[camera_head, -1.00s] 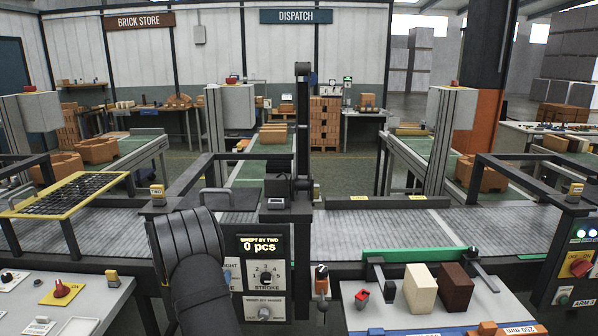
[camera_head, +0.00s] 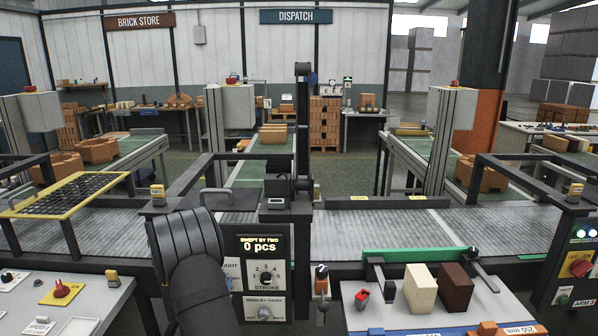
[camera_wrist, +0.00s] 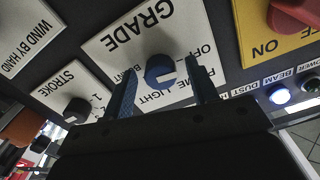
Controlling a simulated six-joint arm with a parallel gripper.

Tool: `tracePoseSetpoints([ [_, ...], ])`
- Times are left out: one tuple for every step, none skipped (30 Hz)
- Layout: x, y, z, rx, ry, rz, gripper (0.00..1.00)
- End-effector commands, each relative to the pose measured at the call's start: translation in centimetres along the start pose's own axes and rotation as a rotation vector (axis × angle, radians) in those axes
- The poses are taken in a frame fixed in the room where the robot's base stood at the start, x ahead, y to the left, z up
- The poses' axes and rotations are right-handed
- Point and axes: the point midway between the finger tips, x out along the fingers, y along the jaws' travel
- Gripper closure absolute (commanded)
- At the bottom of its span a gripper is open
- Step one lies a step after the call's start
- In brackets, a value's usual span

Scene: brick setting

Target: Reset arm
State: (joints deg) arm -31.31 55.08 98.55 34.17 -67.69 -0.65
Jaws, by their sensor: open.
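My gripper (camera_wrist: 160,82) is open in the wrist view. Its two ribbed fingers stand on either side of a blue selector knob (camera_wrist: 160,70) on a white plate marked GRADE; contact cannot be told. In the head view my wrist covers part of the control panel, and my fingers are hidden. The panel's display (camera_head: 262,244) reads "SWEPT BY TWO 0 pcs", above a STROKE dial (camera_head: 266,278). A dark upright arm (camera_head: 302,120) stands above the machine beside the belt (camera_head: 390,230).
The wrist view also shows a red switch (camera_wrist: 295,12) on a yellow plate and a lit button (camera_wrist: 278,94). In the head view, a cream block (camera_head: 420,289) and a dark brown block (camera_head: 456,288) stand on the right table (camera_head: 385,318). A slotted yellow-framed rack (camera_head: 75,194) is at left.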

Motion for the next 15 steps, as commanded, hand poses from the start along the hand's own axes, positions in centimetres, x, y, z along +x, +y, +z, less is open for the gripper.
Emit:
tracePoseSetpoints([
  [0.00, -0.02, 0.00, 0.039, 0.000, 0.000, 0.47],
  [0.00, -0.02, 0.00, 0.064, 0.000, 0.000, 0.47],
  [0.00, -0.03, 0.00, 0.097, 0.000, 0.000, 0.47],
  [0.00, -0.03, 0.00, 0.122, 0.000, 0.000, 0.47],
  [0.00, -0.04, 0.00, 0.147, 0.000, 0.000, 0.47],
  [0.00, -0.04, 0.00, 0.180, 0.000, 0.000, 0.47],
  [0.00, -0.05, 0.00, 0.204, 0.000, 0.000, 0.47],
  [0.00, -0.05, -0.01, 0.229, 0.000, 0.000, 0.47],
  [0.00, -0.06, -0.01, 0.261, 0.000, 0.000, 0.47],
  [0.00, -0.06, -0.01, 0.285, 0.000, 0.000, 0.47],
  [0.00, -0.06, -0.01, 0.307, 0.000, 0.000, 0.47],
  [0.00, -0.07, -0.02, 0.334, 0.000, 0.000, 0.47],
  [0.00, -0.07, -0.02, 0.353, 0.000, 0.000, 0.47],
  [0.00, -0.08, -0.02, 0.372, 0.000, 0.000, 0.47],
  [0.00, -0.08, -0.02, 0.392, 0.000, 0.000, 0.47],
])
